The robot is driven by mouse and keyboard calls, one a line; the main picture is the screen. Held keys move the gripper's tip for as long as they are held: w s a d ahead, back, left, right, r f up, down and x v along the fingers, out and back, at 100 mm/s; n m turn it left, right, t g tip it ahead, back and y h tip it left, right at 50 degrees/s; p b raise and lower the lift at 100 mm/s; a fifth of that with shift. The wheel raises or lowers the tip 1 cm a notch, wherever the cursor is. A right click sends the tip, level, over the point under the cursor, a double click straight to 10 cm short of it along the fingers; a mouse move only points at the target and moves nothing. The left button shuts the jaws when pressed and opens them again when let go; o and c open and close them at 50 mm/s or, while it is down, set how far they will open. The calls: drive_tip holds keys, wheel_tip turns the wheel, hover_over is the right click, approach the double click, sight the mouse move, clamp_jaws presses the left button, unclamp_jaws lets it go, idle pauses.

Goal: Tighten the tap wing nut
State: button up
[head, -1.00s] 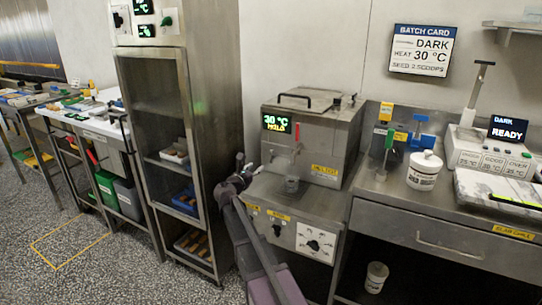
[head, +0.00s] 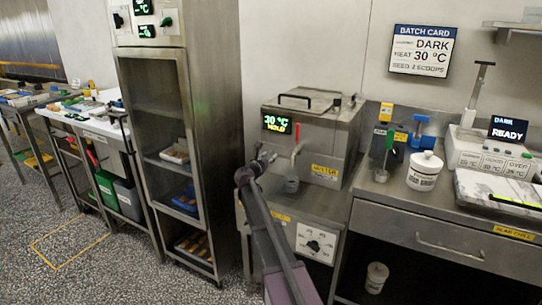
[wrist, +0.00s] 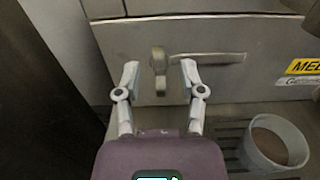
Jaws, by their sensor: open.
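In the wrist view, the tap wing nut (wrist: 159,72) is a small dull-metal piece on the front of the steel melter. It stands upright between my two fingertips, with a gap on each side. My gripper (wrist: 160,75) is open and empty, facing the melter's front. In the head view my gripper (head: 264,158) is at the left part of the melter's front, left of the curved tap spout (head: 297,152). The wing nut cannot be made out in the head view. The melter (head: 325,140) shows "30 °C" and "HOLD".
A clear cup with brown contents (wrist: 275,142) stands on a slotted drip grate at the lower right of the wrist view. A thin metal bar (wrist: 210,57) lies right of the wing nut. A tall steel rack (head: 160,110) stands to the left in the head view.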

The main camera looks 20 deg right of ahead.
drive_tip(key=shift+x, duration=1.15)
